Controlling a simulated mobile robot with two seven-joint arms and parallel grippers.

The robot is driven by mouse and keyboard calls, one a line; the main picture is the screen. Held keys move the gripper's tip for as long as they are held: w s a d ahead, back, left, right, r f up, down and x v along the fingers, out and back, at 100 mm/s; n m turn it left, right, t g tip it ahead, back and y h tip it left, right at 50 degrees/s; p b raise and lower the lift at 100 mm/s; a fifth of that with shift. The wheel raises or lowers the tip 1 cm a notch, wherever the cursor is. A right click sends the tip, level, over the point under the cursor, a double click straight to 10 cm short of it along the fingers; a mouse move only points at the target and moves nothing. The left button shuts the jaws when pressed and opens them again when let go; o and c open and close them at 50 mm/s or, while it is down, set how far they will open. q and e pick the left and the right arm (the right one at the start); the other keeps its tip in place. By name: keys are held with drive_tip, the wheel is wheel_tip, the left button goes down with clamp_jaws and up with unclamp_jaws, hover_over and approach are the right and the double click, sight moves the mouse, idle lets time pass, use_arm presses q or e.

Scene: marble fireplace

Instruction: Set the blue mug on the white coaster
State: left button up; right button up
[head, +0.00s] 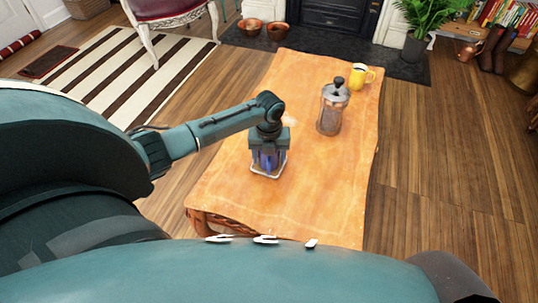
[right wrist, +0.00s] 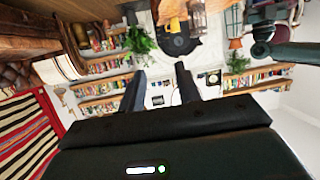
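The blue mug (head: 269,160) is near the left edge of the wooden table, mostly hidden by my left gripper. The white coaster (head: 266,176) shows as a pale rim under the mug and fingers. The mug appears to be on or just over it; contact is hidden. My left gripper (head: 268,164) points down with its fingers around the mug; whether they press on it is unclear. My right gripper (right wrist: 160,85) is open and empty in the right wrist view, away from the table.
A glass-and-metal French press (head: 331,112) stands right of my left gripper. A yellow mug (head: 358,77) stands behind it near the table's far right corner. The near part of the orange-brown table (head: 310,205) is clear.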

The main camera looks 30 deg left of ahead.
use_arm(q)
drive_tip(key=o, duration=0.3)
drive_tip(key=shift+r, duration=0.35)
wheel_tip(320, 180, up, 12)
drive_tip(key=p, duration=0.3)
drive_tip(key=shift+f, duration=0.2)
use_arm(e)
drive_tip(key=shift+m+t, duration=0.3)
drive_tip(key=shift+m, duration=0.4)
drive_tip(key=r, duration=0.1)
drive_tip(key=d+r, duration=0.1)
drive_tip(key=s+r, duration=0.1)
drive_tip(key=r, duration=0.1)
drive_tip(key=shift+d, duration=0.25)
drive_tip(key=shift+f, duration=0.1)
